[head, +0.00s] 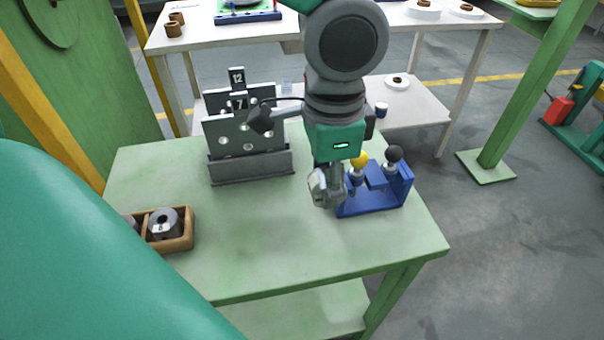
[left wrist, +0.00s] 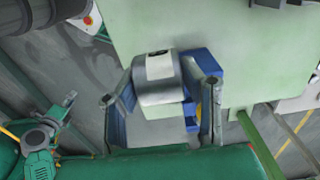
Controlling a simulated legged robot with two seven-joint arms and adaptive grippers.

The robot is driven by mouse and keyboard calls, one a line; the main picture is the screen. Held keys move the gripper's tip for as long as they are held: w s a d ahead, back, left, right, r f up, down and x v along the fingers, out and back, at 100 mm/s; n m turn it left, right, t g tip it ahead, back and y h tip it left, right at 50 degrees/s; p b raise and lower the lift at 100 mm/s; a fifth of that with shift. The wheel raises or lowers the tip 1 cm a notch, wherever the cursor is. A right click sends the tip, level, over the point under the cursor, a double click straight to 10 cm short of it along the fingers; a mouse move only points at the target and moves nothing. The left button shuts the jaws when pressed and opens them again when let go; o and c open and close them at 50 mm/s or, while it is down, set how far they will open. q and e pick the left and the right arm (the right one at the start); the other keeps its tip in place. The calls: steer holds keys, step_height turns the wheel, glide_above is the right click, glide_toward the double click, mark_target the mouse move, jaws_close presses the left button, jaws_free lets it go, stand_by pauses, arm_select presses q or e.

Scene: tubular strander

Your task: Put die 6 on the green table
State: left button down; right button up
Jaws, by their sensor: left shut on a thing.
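My left gripper (head: 332,172) is shut on a grey metal die (head: 327,188). In the left wrist view the left gripper (left wrist: 163,98) has its fingers on both sides of the die (left wrist: 157,78), which has a small pale label too small to read. The die is over the green table (head: 260,235), just left of the blue stand; I cannot tell whether it touches the tabletop. The green table also shows in the left wrist view (left wrist: 240,40). My right gripper is not in view.
A blue stand (head: 372,205) with yellow and black knobs is close beside the held die. A grey rack (head: 252,168) with plates marked 12 and 7 stands behind left. A wooden box (head: 178,244) holds a die marked 8 (head: 164,224). The table's front middle is clear.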

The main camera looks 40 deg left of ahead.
arm_select(q)
steer(key=b, duration=0.1)
glide_above(320, 230)
step_height(320, 230, down, 5)
steer(key=shift+a, duration=0.15)
steer(key=shift+a+f+b, duration=0.35)
steer(key=shift+a+f, duration=0.1)
steer(key=shift+f, duration=0.05)
step_height(320, 230, down, 3)
steer(key=shift+d+f+b, duration=0.1)
steer(key=shift+b, duration=0.55)
steer(key=shift+d, duration=0.5)
